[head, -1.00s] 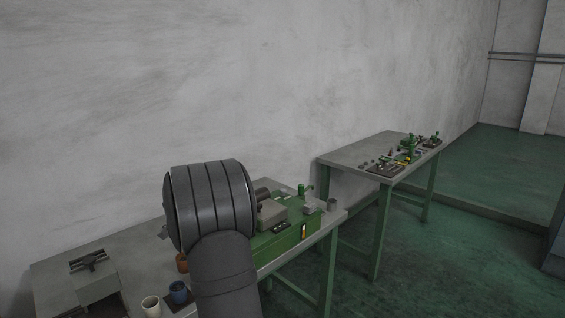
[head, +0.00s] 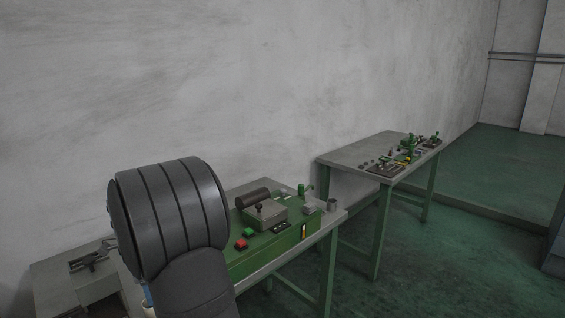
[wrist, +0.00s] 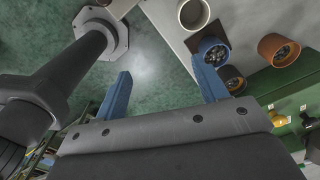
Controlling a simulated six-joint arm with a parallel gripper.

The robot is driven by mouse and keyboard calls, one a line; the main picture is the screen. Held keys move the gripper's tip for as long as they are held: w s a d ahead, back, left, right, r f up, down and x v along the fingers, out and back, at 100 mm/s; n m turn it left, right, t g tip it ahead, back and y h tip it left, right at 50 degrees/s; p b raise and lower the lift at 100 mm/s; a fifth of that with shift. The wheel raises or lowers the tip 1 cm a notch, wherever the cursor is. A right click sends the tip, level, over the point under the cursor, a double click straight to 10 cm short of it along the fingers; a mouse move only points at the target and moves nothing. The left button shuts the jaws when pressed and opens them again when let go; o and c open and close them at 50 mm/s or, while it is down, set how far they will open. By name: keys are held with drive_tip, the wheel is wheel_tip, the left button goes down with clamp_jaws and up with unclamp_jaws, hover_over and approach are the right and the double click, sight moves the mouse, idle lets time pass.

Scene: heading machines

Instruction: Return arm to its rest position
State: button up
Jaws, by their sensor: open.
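My gripper (wrist: 163,90) shows in the wrist view with its two blue fingers spread apart and nothing between them. Green floor and the grey table edge lie beyond the fingers.
A green machine (head: 270,240) with red and green buttons stands on the near table. A second table (head: 350,153) with small machines stands farther back. Open floor (head: 400,265) lies to the right.

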drive_tip(key=s+a+f, duration=0.1)
drive_tip(key=a+f, duration=0.1)
drive_tip(key=a, duration=0.1)
drive_tip(key=s+a+f, duration=0.1)
drive_tip(key=a+f, duration=0.1)
drive_tip(key=a, duration=0.2)
drive_tip(key=s+a+f, duration=0.1)
drive_tip(key=a+f, duration=0.2)
drive_tip(key=a, duration=0.1)
drive_tip(key=shift+s+f, duration=0.1)
drive_tip(key=shift+s, duration=0.05)
drive_tip(key=shift+a+f, duration=0.25)
drive_tip(key=shift+f, duration=0.15)
